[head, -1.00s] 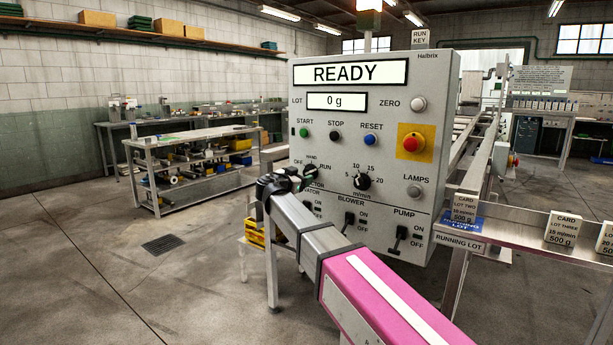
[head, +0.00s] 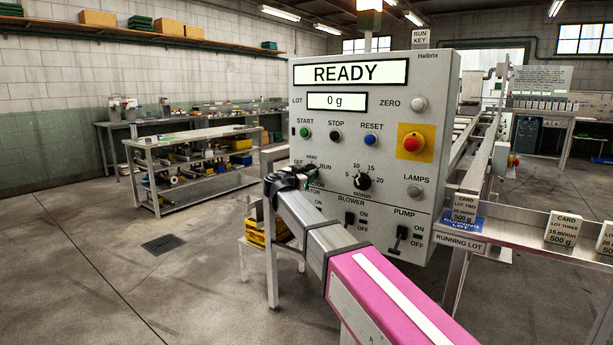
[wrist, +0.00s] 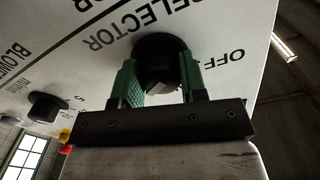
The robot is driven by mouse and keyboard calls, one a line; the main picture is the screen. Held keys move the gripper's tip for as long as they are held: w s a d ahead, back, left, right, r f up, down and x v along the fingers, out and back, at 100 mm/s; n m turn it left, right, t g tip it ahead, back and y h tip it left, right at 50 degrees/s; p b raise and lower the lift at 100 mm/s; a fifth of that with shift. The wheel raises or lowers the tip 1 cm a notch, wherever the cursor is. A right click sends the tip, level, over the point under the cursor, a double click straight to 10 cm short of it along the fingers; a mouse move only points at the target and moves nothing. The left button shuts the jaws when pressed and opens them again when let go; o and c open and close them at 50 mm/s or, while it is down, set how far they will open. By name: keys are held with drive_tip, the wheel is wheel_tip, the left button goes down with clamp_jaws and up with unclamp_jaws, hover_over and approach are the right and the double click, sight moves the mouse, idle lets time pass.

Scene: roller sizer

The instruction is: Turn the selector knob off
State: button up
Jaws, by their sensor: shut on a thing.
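The selector knob (wrist: 160,50) is a round black knob on the grey control panel (head: 436,120). In the wrist view the green fingers of my gripper (wrist: 159,80) stand on either side of it and are shut on it. The OFF label (wrist: 224,62) lies right of the knob in that view. In the head view my gripper (head: 304,173) reaches the panel below the OFF, HAND and RUN marks. It largely hides the knob there, so I cannot tell which mark the pointer faces. The display (head: 350,73) reads READY.
The speed knob (head: 362,180) is right of my gripper. Blower (head: 349,222) and pump (head: 400,236) switches sit below. A red stop button (head: 412,144) is at the panel's right. A card rail (head: 540,229) stands at right. The floor at left is open.

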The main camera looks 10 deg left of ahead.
drive_tip(key=n, duration=0.3)
drive_tip(key=shift+n, duration=0.4)
drive_tip(key=n, duration=0.3)
drive_tip(key=shift+n, duration=0.3)
drive_tip(key=n, duration=0.3)
drive_tip(key=shift+d+n, duration=0.1)
drive_tip(key=shift+n, duration=0.2)
drive_tip(key=n, duration=0.3)
drive_tip(key=shift+r+n, duration=0.1)
drive_tip(key=shift+n, duration=0.2)
drive_tip(key=n, duration=0.4)
drive_tip(key=shift+n, duration=2.6)
